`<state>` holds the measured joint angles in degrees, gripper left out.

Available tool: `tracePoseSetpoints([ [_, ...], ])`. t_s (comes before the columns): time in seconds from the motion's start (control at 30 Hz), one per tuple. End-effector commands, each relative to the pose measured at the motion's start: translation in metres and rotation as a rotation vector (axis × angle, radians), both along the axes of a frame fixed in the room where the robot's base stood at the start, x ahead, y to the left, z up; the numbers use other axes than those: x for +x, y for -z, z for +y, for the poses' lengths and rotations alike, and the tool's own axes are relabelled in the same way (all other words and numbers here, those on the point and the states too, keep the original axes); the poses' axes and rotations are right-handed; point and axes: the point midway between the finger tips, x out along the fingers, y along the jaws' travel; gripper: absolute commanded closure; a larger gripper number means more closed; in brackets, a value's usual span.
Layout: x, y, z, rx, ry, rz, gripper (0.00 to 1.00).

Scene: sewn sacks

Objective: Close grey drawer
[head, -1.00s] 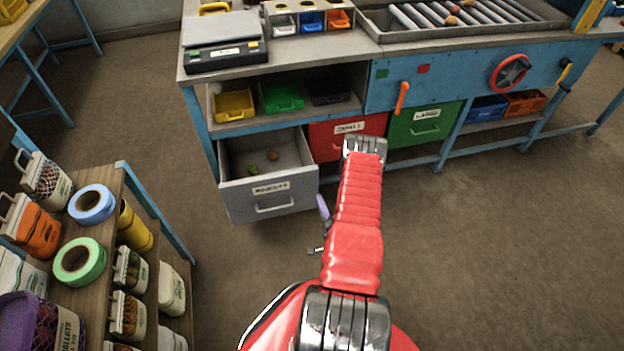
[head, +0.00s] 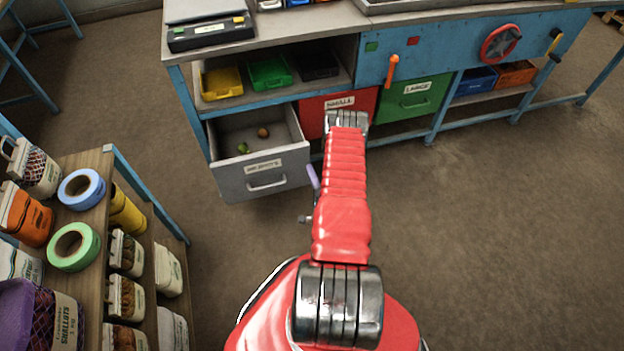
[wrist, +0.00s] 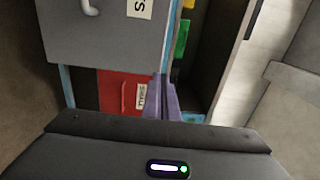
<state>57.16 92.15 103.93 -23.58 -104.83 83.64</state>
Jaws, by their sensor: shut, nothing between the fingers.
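The grey drawer (head: 240,184) stands pulled out at the left end of the blue workbench, with a white label and a handle on its front. A small green thing (head: 243,148) and a brown round thing (head: 263,132) lie inside it. In the wrist view the drawer's grey front (wrist: 100,40) fills the upper left. My gripper's purple fingers (wrist: 164,97) are together and empty, beside the drawer's edge. In the head view a purple part of my gripper (head: 313,177) shows just right of the drawer front; my arm hides the rest. I cannot tell whether it touches the drawer.
A red drawer (head: 311,119) and a green drawer (head: 405,107) are shut right of the grey one. Yellow (head: 222,83) and green (head: 268,72) bins sit on the shelf above. A shelf rack (head: 100,213) with tape rolls and sacks stands left. Floor at right is clear.

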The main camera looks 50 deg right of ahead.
Motion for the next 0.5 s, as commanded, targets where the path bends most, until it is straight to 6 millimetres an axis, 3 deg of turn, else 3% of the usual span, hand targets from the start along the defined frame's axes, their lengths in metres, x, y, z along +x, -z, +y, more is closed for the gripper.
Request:
tracePoseSetpoints([
  [0.5, 0.065, -0.001, -0.043, -0.002, -0.001, -0.001, 1.0],
])
